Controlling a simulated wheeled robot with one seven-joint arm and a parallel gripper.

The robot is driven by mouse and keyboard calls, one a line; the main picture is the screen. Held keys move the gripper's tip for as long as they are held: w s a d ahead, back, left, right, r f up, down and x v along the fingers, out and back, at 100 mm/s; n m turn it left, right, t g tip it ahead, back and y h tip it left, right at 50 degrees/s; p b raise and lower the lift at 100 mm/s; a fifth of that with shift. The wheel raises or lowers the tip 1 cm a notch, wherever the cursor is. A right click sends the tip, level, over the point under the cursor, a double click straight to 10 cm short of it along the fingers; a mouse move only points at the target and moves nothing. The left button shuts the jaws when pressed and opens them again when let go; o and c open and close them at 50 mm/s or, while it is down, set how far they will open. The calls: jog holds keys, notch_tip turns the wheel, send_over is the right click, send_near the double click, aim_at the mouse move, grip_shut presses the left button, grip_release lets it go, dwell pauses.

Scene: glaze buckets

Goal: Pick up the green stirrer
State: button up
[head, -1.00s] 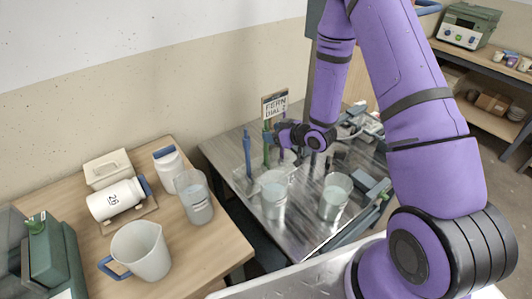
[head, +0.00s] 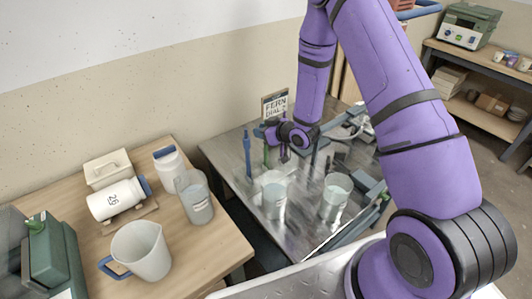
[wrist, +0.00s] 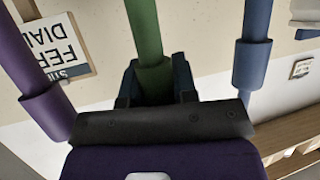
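The green stirrer (head: 266,155) stands upright on the metal table in the head view, below my gripper (head: 270,133). In the wrist view its green handle and wider collar (wrist: 154,78) lie between the two dark fingers of my gripper (wrist: 157,88). The fingers sit close on both sides of the collar. I cannot tell whether they press on it. The lower end of the stirrer is hard to make out.
A blue stirrer (head: 247,153) stands just left of the green one, and a purple one (wrist: 38,92) shows in the wrist view. Two glaze buckets (head: 336,196) (head: 274,195) stand in front. A sign (head: 275,104) is behind. A wooden table (head: 215,243) holds jugs and jars.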

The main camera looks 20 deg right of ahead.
jog(key=shift+r, duration=0.15)
notch_tip(320, 180, up, 19)
dwell(2.3)
